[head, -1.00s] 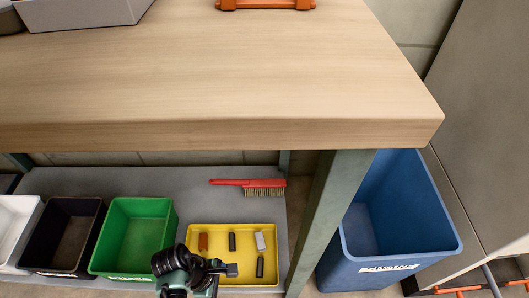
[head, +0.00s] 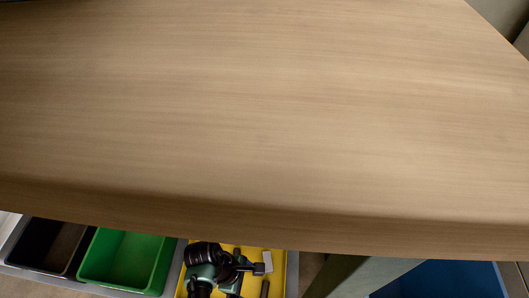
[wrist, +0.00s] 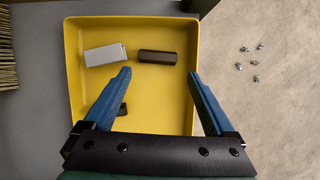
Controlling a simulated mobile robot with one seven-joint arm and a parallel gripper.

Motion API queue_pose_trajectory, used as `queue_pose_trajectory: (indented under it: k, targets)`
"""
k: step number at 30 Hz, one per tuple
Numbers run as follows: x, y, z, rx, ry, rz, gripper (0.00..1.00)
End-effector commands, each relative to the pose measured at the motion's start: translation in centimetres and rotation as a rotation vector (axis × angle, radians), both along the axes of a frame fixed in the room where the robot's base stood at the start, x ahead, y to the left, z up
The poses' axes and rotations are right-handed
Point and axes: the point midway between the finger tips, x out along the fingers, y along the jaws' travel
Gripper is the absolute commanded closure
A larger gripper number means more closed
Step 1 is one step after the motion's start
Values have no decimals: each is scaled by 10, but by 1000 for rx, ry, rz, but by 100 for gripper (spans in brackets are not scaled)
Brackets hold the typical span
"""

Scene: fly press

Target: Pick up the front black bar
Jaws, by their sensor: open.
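The front black bar (wrist: 157,57) lies in the yellow tray (wrist: 77,38), crosswise just beyond the gap between my fingertips in the wrist view. It also shows in the head view (head: 265,288), near the lower picture edge. My gripper (wrist: 159,74) is open and empty, with its blue fingers over the tray. A white-grey bar (wrist: 105,54) lies to the left of the front black bar. Another dark bar (wrist: 123,110) is partly hidden by my left finger. The brown block is not visible now.
The wooden bench top (head: 270,120) overhangs the tray in the head view. A green bin (head: 125,260) and a black bin (head: 45,245) stand left of the tray. A bench leg (head: 350,278) and a blue bin (head: 440,280) are to the right. Brush bristles (wrist: 8,50) show at the wrist view's left.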

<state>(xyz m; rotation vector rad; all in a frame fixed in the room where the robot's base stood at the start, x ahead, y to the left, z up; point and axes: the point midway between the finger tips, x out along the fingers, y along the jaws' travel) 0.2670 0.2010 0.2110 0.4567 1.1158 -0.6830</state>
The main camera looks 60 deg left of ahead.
Motion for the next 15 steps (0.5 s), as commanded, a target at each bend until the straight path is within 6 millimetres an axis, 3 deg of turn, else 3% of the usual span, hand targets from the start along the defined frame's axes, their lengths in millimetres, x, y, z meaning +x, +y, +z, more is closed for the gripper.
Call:
queue_pose_trajectory:
  k: [5, 15]
  targets:
    - [3, -2, -8, 0, 0, -2, 10]
    - [16, -12, -43, 0, 0, -2, 10]
